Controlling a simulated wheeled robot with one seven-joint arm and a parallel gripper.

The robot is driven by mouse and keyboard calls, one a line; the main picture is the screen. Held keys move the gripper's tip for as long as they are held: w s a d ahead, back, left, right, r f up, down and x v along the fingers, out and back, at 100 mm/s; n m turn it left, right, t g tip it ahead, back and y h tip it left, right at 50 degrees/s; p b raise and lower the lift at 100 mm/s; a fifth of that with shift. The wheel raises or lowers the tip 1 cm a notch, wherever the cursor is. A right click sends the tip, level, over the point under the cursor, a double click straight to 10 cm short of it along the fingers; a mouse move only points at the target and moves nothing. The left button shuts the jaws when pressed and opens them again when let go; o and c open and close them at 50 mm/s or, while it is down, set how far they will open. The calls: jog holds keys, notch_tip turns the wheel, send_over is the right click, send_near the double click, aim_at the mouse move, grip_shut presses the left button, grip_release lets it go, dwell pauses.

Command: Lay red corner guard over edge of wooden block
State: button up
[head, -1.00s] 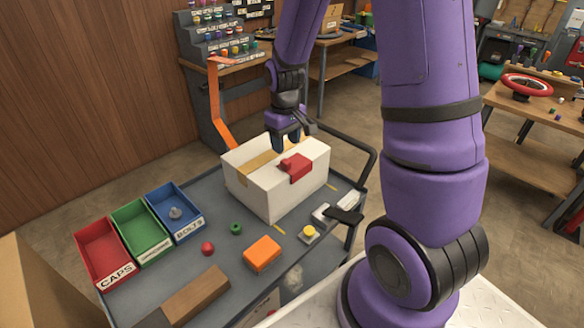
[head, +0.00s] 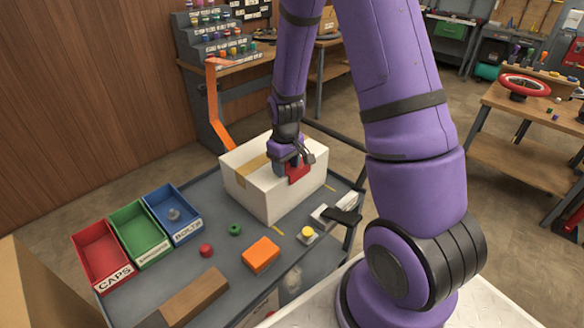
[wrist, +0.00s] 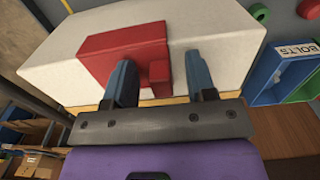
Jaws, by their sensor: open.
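The red corner guard (head: 297,172) sits over the top edge of the white box (head: 262,194). In the wrist view the guard (wrist: 118,48) shows a small raised tab. My gripper (head: 290,166) is down at the guard. In the wrist view its blue-grey fingers (wrist: 161,78) are open, one on each side of the tab, with a visible gap to the right finger. In the head view the gripper hides part of the guard. The brown wooden block (head: 195,297) lies on the cart top at the near left.
The grey cart top (head: 212,262) also holds red (head: 92,254), green (head: 136,235) and blue (head: 168,210) bins, an orange block (head: 261,254), a red cap (head: 206,250), a green ring (head: 234,229) and a yellow button (head: 307,234). A black handle rail runs along the right side.

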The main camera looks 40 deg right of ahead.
jog(key=c, duration=0.9)
grip_shut()
jog(key=shift+r, duration=0.2)
